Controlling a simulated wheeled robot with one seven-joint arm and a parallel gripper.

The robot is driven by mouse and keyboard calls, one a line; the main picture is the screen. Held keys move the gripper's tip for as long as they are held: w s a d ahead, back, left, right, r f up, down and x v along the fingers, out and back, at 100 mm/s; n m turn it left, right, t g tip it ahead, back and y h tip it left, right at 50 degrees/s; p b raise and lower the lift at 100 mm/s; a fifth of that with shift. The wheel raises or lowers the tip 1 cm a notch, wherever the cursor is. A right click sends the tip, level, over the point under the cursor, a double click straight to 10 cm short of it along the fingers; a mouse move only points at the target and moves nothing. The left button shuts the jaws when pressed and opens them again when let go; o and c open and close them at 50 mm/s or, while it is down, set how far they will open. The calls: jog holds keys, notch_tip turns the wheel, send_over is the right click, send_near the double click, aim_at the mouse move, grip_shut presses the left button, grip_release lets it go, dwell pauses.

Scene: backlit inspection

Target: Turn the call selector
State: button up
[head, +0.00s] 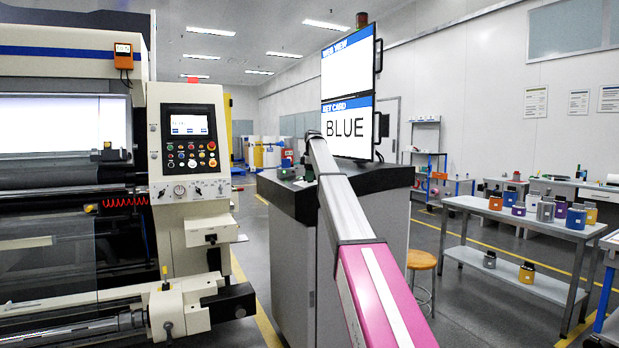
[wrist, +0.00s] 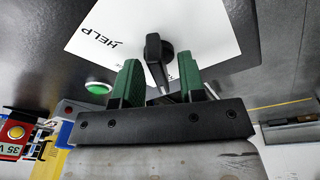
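The call selector (wrist: 155,47) is a black knob with a long handle on a white plate (wrist: 212,38) in the wrist view. The word HELP is printed on the plate to its left. My gripper (wrist: 160,64) is open. Its two green-padded fingers stand on either side of the knob's handle, with a visible gap on each side.
Two stacked screens (head: 348,128) rise behind the console; the lower reads BLUE. A machine with a control panel (head: 188,140) stands left, and a bench with containers (head: 515,215) right.

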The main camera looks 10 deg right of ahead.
notch_tip(320, 180, up, 11)
jog(key=s+d, duration=0.1)
jog(key=shift+f, duration=0.2)
dwell(0.4)
